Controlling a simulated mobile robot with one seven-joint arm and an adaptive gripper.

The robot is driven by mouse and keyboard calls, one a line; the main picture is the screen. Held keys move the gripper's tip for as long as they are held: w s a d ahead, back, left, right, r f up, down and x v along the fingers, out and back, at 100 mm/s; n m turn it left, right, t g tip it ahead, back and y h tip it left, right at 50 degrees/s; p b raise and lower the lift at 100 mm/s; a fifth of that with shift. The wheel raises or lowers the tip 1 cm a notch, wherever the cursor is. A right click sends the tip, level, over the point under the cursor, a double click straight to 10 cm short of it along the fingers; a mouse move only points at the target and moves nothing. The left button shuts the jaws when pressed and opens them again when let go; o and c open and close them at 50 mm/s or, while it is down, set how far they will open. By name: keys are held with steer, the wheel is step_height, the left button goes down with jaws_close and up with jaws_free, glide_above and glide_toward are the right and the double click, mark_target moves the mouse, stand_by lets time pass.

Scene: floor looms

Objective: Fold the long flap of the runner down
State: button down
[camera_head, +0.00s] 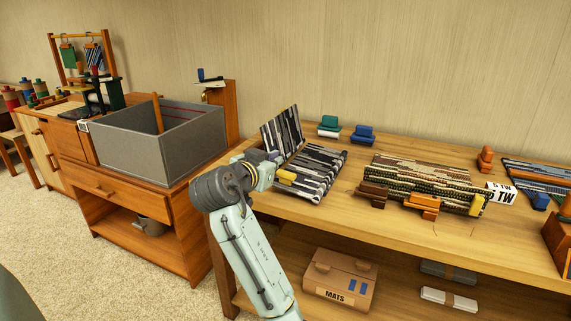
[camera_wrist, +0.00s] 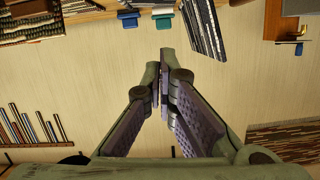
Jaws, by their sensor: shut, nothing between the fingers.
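A grey, black and white striped runner (camera_head: 318,168) lies on the wooden bench. Its flap (camera_head: 282,131) stands up, tilted, at the left end. In the wrist view a striped panel, which looks like this flap (camera_wrist: 203,30), is to the upper right of the fingers. My gripper (camera_wrist: 163,75) is shut and empty, its fingers together against a view of the wall. In the head view my wrist (camera_head: 258,170) is at the runner's left front edge, partly hiding it. Whether my gripper touches the runner cannot be told. A yellow block (camera_head: 286,175) is at the runner's front edge.
A brown patterned textile (camera_head: 420,176) with blocks along its front lies to the right. Green (camera_head: 328,125) and blue (camera_head: 363,134) blocks stand behind the striped runner. A grey bin (camera_head: 160,145) stands left. A MATS box (camera_head: 340,279) is on the lower shelf.

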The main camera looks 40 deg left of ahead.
steer(key=p, duration=0.3)
glide_above(287, 188)
step_height(287, 188, down, 2)
step_height(287, 188, down, 4)
steer(key=shift+s+d+r, duration=0.1)
steer(key=shift+r, duration=0.15)
steer(key=shift+f+p, duration=0.3)
steer(key=shift+f, duration=0.05)
